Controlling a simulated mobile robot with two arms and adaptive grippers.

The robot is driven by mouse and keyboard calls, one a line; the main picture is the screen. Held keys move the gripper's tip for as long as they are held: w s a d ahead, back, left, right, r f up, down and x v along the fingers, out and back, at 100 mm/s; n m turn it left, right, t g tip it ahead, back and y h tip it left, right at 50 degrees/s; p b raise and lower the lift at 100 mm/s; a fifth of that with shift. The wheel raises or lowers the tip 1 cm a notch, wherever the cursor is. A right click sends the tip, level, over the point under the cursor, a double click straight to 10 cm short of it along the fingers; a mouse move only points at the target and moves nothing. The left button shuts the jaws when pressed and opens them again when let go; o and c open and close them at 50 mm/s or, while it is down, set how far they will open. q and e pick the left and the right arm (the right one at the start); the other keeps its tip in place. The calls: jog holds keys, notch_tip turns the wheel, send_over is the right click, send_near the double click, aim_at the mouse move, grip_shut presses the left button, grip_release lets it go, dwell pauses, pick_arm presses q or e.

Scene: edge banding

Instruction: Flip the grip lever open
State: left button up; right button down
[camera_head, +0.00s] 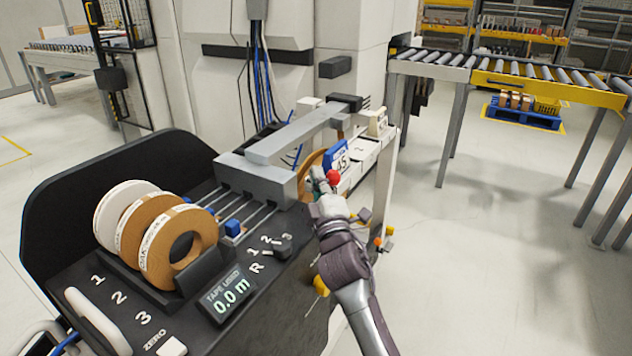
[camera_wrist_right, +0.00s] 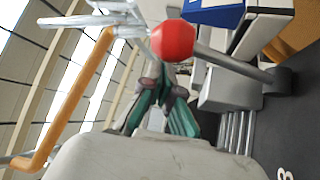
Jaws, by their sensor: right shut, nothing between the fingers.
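The grip lever has a red ball knob (camera_head: 333,177) at its end, beside the blue "45" plate (camera_head: 336,157). In the right wrist view the red knob (camera_wrist_right: 172,40) sits on a grey rod (camera_wrist_right: 235,62) that runs right to a dark base. My right gripper (camera_head: 318,180) is shut and empty, just left of the knob in the head view. In the wrist view its green-padded fingers (camera_wrist_right: 163,92) are together, close to the knob; whether they touch it I cannot tell. My left gripper is not in view.
Tape rolls (camera_head: 178,247) stand on the black panel (camera_head: 115,272), left of my right arm. A display (camera_head: 228,297) reads 0.0 m.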

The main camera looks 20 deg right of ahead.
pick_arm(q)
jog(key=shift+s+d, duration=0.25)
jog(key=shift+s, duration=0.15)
pick_arm(e)
jog(key=shift+s+d+f, duration=0.4)
jog(key=shift+s+d, duration=0.1)
jog(key=shift+s, duration=0.2)
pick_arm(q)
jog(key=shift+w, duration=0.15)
pick_arm(e)
jog(key=shift+s+f, duration=0.1)
jog(key=v, duration=1.1)
jog(key=shift+s, duration=0.4)
jog(key=shift+a+f, duration=0.1)
jog(key=shift+f, duration=0.05)
